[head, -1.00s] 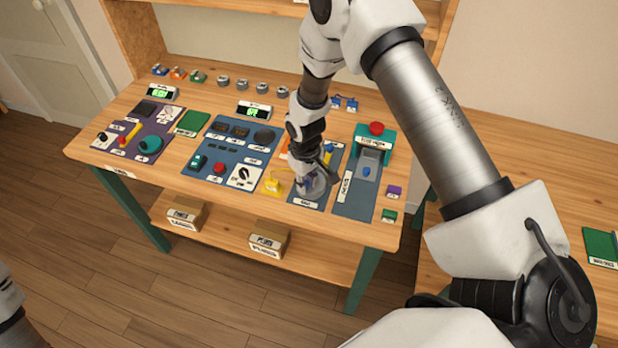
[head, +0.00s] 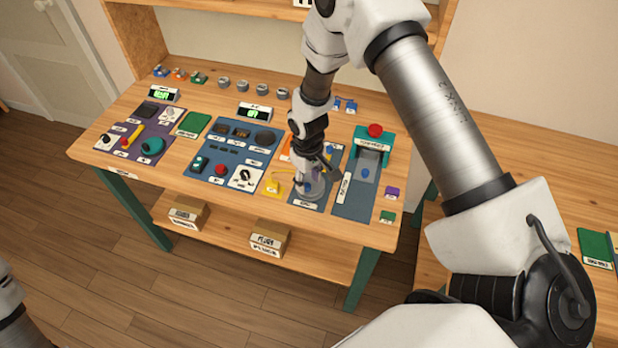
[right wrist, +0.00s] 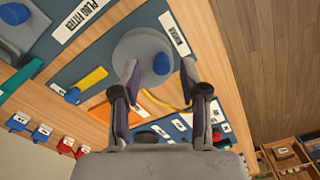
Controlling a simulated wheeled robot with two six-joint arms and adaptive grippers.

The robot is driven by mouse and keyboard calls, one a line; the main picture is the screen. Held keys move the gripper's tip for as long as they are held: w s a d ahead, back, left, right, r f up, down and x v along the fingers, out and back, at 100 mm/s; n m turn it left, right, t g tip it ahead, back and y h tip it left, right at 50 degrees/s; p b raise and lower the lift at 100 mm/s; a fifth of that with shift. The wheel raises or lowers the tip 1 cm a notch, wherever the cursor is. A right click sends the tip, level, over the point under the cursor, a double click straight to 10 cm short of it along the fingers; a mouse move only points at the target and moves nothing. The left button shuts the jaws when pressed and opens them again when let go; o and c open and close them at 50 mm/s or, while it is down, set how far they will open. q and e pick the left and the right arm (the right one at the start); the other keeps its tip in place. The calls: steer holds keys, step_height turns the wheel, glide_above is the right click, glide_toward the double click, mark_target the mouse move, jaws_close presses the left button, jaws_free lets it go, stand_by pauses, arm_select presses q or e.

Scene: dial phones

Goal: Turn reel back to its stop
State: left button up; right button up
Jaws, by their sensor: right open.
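The reel is a grey disc (right wrist: 140,45) with a blue knob (right wrist: 161,64) set off its middle, on a blue panel strip at the top of the right wrist view. In the head view the reel (head: 316,193) is at the front right of the bench, partly hidden by my right gripper. My right gripper (right wrist: 160,72) is open, its two fingertips one on each side of the blue knob. I cannot tell whether either finger touches it. Only a piece of my left arm shows at the lower left of the head view.
A yellow lever (right wrist: 93,78) lies beside the reel. A teal unit with a red button (head: 375,130) stands to its right. Control panels (head: 235,150) fill the bench to its left. Small boxes (head: 270,238) sit on the lower shelf.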

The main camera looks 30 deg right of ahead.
mark_target(308, 185)
steer(key=shift+r+p, duration=2)
steer(key=shift+r, duration=0.95)
steer(key=shift+f, duration=0.1)
